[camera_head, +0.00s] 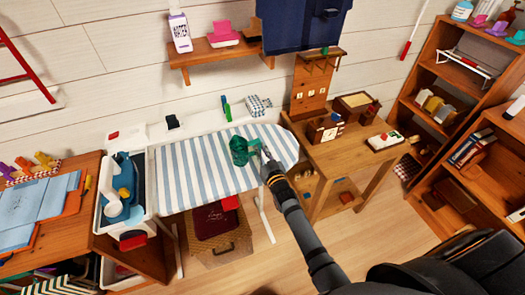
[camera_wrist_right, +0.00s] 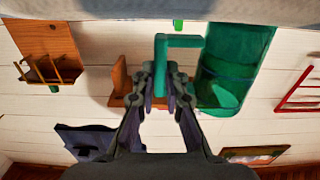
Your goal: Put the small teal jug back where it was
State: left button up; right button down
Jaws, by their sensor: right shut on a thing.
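The small teal jug (camera_head: 240,149) is above the right part of the blue-and-white striped ironing board (camera_head: 190,180). I cannot tell whether it touches the board. My right gripper (camera_head: 262,155) reaches in from the lower right and is shut on the jug's handle. In the right wrist view the jug's green body (camera_wrist_right: 232,80) is at the right, with its squared handle (camera_wrist_right: 180,42) running to the fingers of the right gripper (camera_wrist_right: 160,88). My left gripper is not in view.
A wooden table (camera_head: 350,150) with boxes stands right of the board. A wooden wall shelf (camera_head: 215,52) with a pink item and a dark blue hanging bag (camera_head: 300,25) are behind. A white tub (camera_head: 105,215) stands left. Shelving (camera_head: 440,90) is at the far right.

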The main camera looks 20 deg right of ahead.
jog(key=c, duration=1.8)
grip_release()
jog(key=shift+w+f, duration=0.35)
jog(key=shift+f, duration=0.25)
jog(key=shift+o, duration=1.2)
jog(key=shift+s+a+r, duration=0.1)
jog(key=shift+s+r, duration=0.1)
jog(key=shift+o, duration=0.8)
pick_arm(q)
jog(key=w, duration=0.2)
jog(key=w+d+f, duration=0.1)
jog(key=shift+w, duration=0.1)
pick_arm(e)
jog(key=s, duration=1.2)
jog(key=shift+d, duration=0.25)
